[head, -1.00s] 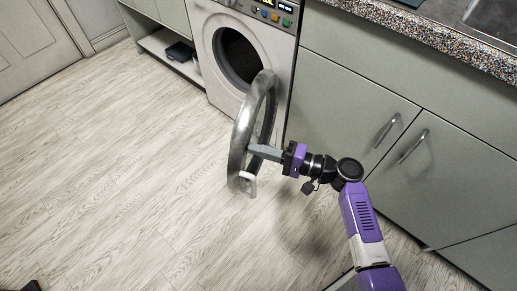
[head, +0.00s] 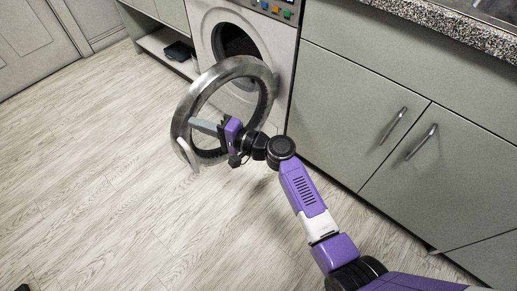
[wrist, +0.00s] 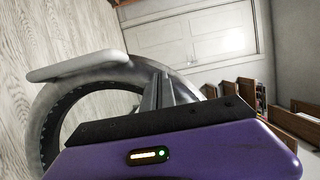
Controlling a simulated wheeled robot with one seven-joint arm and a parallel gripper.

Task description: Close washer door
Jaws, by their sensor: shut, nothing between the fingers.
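The white washer (head: 284,57) stands at the top of the head view, with its dark round opening (head: 236,42) partly showing. Its round grey door (head: 184,107) stands open in front of it, seen as a tilted ring. A pale handle (head: 186,154) is on the door's lower left edge; it also shows in the wrist view (wrist: 78,66). My gripper (head: 200,126) is shut and empty, its fingers across the ring's middle on the near side; whether they touch the door is unclear. The fingers (wrist: 157,88) overlap the dark inner rim in the wrist view.
Grey-green cabinets (head: 350,95) with metal handles stand right of the washer under a speckled countertop (head: 440,28). A low open shelf (head: 168,52) is left of the washer. The wood floor (head: 90,170) on the left is clear.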

